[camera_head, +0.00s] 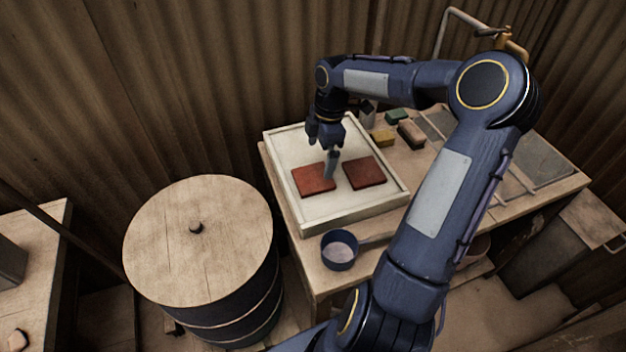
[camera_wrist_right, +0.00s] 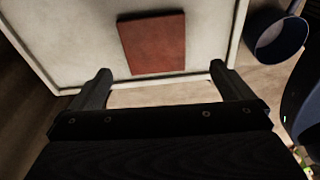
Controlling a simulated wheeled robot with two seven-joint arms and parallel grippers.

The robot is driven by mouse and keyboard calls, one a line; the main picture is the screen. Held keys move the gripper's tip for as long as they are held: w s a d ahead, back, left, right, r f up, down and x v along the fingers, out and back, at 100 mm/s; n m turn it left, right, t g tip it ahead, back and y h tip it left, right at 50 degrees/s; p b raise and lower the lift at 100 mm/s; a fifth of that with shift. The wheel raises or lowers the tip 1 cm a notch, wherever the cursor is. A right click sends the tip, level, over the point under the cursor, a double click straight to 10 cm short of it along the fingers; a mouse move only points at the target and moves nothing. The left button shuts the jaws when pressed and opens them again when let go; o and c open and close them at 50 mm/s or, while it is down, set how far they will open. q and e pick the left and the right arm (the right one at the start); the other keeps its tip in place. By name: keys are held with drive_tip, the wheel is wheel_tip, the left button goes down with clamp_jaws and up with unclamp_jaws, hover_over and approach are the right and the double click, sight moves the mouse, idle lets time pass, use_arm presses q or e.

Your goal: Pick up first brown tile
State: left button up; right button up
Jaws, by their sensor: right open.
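Two flat reddish-brown square tiles lie apart in a pale, low-rimmed tray (camera_head: 300,212) on the table. In the head view the left tile (camera_head: 312,180) and the right tile (camera_head: 365,173) lie side by side. My right gripper (camera_head: 331,168) points down over the tray, close to the right edge of the left tile. In the right wrist view one tile (camera_wrist_right: 153,43) lies ahead of the gap between my open, empty fingers (camera_wrist_right: 160,71). I cannot tell the gripper's exact height above the tray. My left gripper is not in view.
A blue cup-like pan (camera_head: 339,251) stands by the tray's front edge. Green (camera_head: 397,116), yellow (camera_head: 383,139) and brown (camera_head: 411,133) blocks lie behind the tray to the right. A wooden-lidded barrel (camera_head: 198,240) stands left of the table. Corrugated walls close off the back.

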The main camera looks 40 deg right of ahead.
sight(313, 177)
drive_tip(key=shift+w+d+f, duration=0.2)
drive_tip(key=shift+d+f, duration=0.15)
drive_tip(key=shift+f, duration=0.45)
drive_tip(key=f, duration=0.2)
drive_tip(key=a+f, duration=0.1)
drive_tip(key=f, duration=0.1)
drive_tip(key=w+f, duration=0.1)
drive_tip(key=f, duration=0.1)
drive_tip(key=shift+a+f, duration=0.3)
drive_tip(key=shift+a, duration=0.05)
drive_tip(key=c, duration=0.8)
drive_tip(key=shift+c, duration=0.7)
drive_tip(key=shift+r, duration=0.15)
